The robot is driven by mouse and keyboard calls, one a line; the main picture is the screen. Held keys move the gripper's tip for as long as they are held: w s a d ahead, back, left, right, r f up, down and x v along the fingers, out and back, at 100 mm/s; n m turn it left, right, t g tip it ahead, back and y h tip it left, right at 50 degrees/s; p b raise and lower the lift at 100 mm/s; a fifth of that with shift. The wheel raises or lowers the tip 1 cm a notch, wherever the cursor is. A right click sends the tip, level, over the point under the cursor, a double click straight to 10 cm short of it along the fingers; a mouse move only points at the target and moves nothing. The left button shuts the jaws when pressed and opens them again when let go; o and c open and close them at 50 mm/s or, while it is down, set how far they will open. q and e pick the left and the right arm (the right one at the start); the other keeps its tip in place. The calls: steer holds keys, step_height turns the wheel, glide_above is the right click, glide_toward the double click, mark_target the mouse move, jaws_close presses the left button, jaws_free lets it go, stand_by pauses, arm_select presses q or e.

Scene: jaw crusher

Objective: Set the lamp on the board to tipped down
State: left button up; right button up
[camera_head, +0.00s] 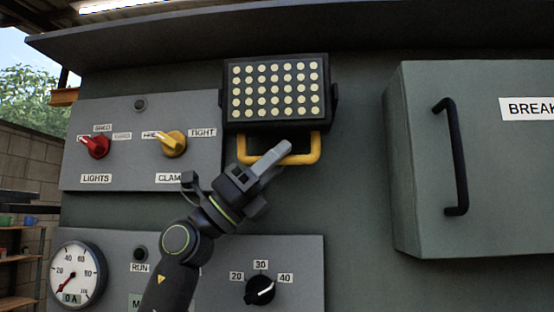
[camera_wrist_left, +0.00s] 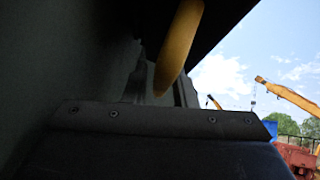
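The lamp (camera_head: 276,91) is a black box with rows of pale round lights, held between side brackets on the grey board. Its face looks outward, roughly upright. A yellow handle (camera_head: 314,150) hangs from its lower edge. My left gripper (camera_head: 280,152) reaches up from below, with its grey fingertips over the handle's lower bar. In the left wrist view the yellow handle (camera_wrist_left: 179,45) runs down to the grey fingers (camera_wrist_left: 138,86). The dark view hides whether they are closed on it. My right gripper is not in view.
Left of the lamp are a red lights knob (camera_head: 96,146) and a yellow clamp knob (camera_head: 172,143). Below are a gauge (camera_head: 75,275) and a black dial (camera_head: 260,290). A cabinet door with a black handle (camera_head: 455,155) juts out at right.

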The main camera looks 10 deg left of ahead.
arm_select(q)
steer(key=shift+o, duration=1)
steer(key=shift+w, duration=0.1)
steer(key=b+v, duration=0.7)
steer(key=v, duration=1)
steer(key=shift+a, duration=0.25)
steer(key=shift+f, duration=0.15)
steer(key=shift+c, duration=0.2)
